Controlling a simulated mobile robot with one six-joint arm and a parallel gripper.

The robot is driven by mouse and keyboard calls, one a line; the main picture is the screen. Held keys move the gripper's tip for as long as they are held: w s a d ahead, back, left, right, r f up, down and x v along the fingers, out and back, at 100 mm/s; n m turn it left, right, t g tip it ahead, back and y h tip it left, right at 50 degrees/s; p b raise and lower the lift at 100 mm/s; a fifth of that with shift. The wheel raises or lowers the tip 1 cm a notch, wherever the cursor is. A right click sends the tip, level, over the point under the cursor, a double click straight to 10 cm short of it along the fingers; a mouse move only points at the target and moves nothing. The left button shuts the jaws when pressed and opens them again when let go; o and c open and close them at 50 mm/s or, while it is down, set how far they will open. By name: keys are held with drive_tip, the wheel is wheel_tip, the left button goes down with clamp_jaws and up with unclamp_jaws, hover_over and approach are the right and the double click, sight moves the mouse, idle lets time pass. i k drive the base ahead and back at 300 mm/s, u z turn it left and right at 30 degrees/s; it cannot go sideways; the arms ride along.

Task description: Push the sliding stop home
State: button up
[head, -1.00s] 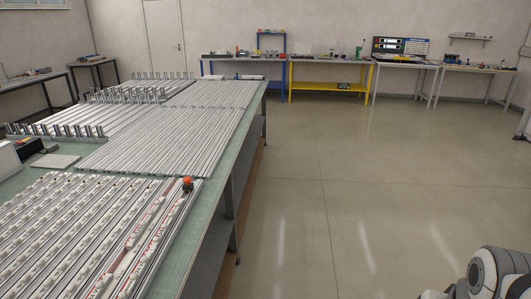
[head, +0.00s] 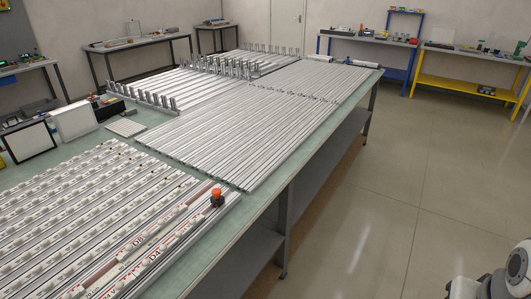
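A small dark block with an orange knob (head: 217,196) sits at the far right end of the near set of aluminium rails; it looks like the sliding stop. The rail under it lies along the right edge of the near panel (head: 110,215), with red and dark lettering on white strips beside it. It is too small to tell whether there is a gap between the block and any end face. My gripper is not in view; only a rounded white and grey part of my arm shows at the bottom right, well apart from the block.
A long green-topped bench (head: 262,208) carries the rails, with clamp rows (head: 150,100) and framed panels (head: 75,120) at the left. Open floor (head: 390,225) lies right of the bench. A yellow-legged table (head: 468,88) and a blue-legged table (head: 372,38) stand behind.

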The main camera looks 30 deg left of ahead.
sight(217, 199)
drive_tip(key=u, duration=0.85)
drive_tip(key=i, duration=1.15)
drive_tip(key=u, duration=0.85)
drive_tip(key=k, duration=0.8)
drive_tip(key=u, duration=0.2)
drive_tip(key=i, duration=0.9)
drive_tip(key=z, duration=0.1)
